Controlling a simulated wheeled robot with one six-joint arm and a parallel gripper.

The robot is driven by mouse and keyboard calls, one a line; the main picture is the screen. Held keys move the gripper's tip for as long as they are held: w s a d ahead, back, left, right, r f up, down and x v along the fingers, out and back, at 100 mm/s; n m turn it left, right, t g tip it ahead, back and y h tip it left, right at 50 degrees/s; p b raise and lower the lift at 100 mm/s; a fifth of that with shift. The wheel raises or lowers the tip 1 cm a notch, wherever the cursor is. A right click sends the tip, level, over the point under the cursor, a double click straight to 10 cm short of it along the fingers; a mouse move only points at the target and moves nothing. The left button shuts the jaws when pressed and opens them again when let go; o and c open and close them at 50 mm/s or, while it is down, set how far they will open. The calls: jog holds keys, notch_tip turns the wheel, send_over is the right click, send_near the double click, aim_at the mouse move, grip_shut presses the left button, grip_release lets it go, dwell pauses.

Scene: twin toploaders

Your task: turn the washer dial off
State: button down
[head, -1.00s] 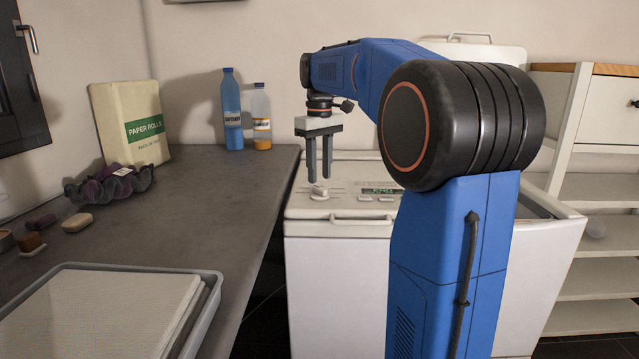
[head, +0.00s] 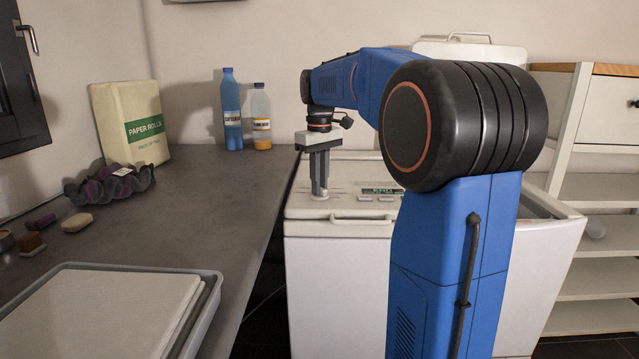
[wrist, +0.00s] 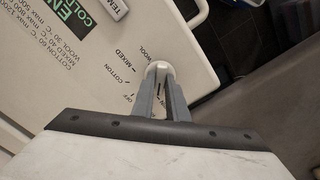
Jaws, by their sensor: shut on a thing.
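The white washer (head: 340,265) stands beyond the right edge of the counter. Its top panel carries the round white dial (head: 319,196) near the left end. My gripper (head: 319,188) points straight down with its fingertips at the dial. In the wrist view my gripper (wrist: 161,88) is shut on the dial (wrist: 160,69), one finger on either side. The printed words OFF, COTTON, MIXED and WOOL run along the panel beside the dial. A dark pointer line shows between the fingers, but the fingers partly hide the dial, so its exact setting is unclear.
A small display (head: 381,190) and buttons sit right of the dial. The grey counter (head: 215,200) on the left holds two bottles (head: 232,110), a paper rolls pack (head: 130,123) and a tray (head: 205,310). Shelves (head: 605,230) stand at the right.

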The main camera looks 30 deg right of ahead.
jog(key=m, duration=0.4)
jog(key=shift+m, duration=2.4)
jog(key=c, duration=1.7)
grip_release()
jog(key=shift+c, duration=0.2)
notch_tip(320, 180, up, 17)
jog(key=shift+r, duration=0.2)
